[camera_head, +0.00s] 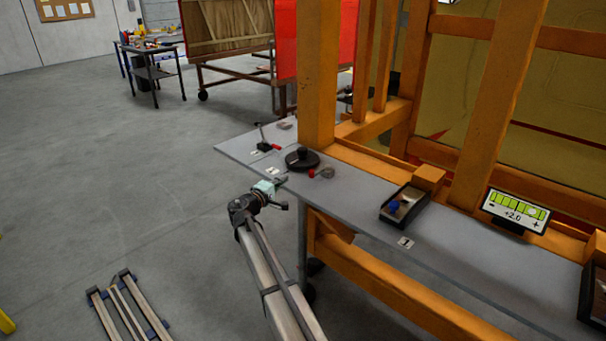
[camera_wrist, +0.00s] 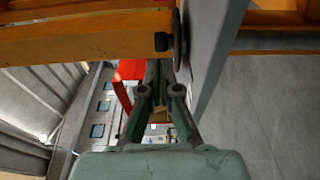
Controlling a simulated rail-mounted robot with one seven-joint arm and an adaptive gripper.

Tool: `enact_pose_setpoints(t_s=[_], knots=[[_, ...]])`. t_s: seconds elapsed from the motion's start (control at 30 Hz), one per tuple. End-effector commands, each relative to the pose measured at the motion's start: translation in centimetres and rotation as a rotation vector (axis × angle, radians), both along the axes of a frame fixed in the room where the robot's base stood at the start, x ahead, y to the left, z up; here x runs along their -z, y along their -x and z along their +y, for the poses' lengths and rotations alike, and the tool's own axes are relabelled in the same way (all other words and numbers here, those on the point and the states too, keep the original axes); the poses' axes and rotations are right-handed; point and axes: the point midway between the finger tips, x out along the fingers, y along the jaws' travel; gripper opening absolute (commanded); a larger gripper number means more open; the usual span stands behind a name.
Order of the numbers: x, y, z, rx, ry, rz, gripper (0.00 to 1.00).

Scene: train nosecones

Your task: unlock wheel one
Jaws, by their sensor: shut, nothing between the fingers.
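A black handwheel (camera_head: 302,160) with a raised knob lies flat on the grey shelf, beside the orange post. I take it for wheel one, but the tag near it is too small to read. In the wrist view the wheel (camera_wrist: 178,42) shows nearly edge-on, its black knob (camera_wrist: 161,41) sticking out to the left. A small red knob (camera_head: 311,173) sits at the wheel's near right side. My gripper (camera_head: 282,180) is by the shelf's front edge, just left of and nearer than the wheel. Its fingers (camera_wrist: 159,70) are shut and empty, apparently apart from the wheel.
A lever with a red grip (camera_head: 265,140) stands left of the wheel. Orange posts (camera_head: 317,75) rise close behind it. Open floor (camera_head: 130,190) lies left of the shelf.

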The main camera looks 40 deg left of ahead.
Motion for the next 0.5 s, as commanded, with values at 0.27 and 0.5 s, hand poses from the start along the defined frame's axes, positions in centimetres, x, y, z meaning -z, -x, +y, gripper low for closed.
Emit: enact_pose_setpoints(t_s=[0.27, 0.5], knots=[[0.0, 0.0, 0.0, 0.0, 0.0, 0.001, 0.0], [0.0, -1.0, 0.2, 0.001, 0.0, 0.001, 0.0]])
